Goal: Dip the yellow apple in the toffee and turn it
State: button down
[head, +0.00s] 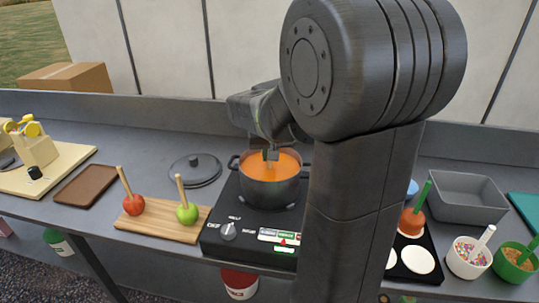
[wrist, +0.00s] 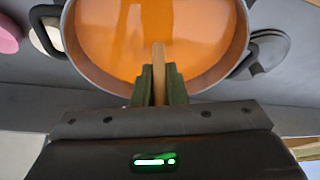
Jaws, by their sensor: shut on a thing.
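My gripper (head: 270,153) is over the dark pot (head: 270,192) of orange toffee (head: 258,165) on the hob. In the wrist view its green fingers (wrist: 160,85) are shut on a wooden stick (wrist: 158,58), which points down over the toffee (wrist: 190,30). No yellow apple shows on the stick; whatever is at its lower end is hidden, and I cannot tell how deep it sits. The pot rim (wrist: 85,60) surrounds the toffee in the wrist view.
A red apple (head: 133,205) and a green apple (head: 187,213) with sticks stand on a wooden board (head: 160,232). A pot lid (head: 196,169) lies behind. Right of my arm are an orange-coated piece (head: 412,221) with a green stick, topping bowls (head: 468,267) and a grey tray (head: 466,200).

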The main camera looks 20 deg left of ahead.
jog(key=shift+m+h+b, duration=0.4)
jog(key=shift+m, duration=0.7)
jog(key=shift+f+m+t+h+b, duration=0.15)
jog(key=shift+m+h+b, duration=0.15)
jog(key=shift+m, duration=0.3)
jog(key=shift+m+t+h+b, duration=0.2)
jog(key=shift+m+b, duration=0.2)
jog(key=shift+m, duration=0.2)
jog(key=m+h, duration=0.1)
jog(key=m, duration=0.2)
jog(key=shift+b, duration=0.35)
jog(key=n, duration=0.1)
jog(key=n+y+p, duration=0.1)
jog(key=n, duration=0.2)
jog(key=shift+r+n+y, duration=0.25)
jog(key=shift+n+y, duration=0.05)
jog(key=shift+n+g+y+p, duration=0.35)
jog(key=shift+n+p, duration=0.4)
jog(key=shift+n, duration=0.35)
jog(key=shift+n+g+y+p, duration=0.2)
jog(key=shift+n+y+p, duration=0.25)
jog(key=shift+n+p, duration=0.5)
jog(key=shift+f+n+g+y, duration=0.1)
jog(key=shift+n+g+y, duration=0.2)
jog(key=shift+n, duration=0.95)
jog(key=shift+r+p, duration=3.4)
jog(key=shift+r, duration=0.9)
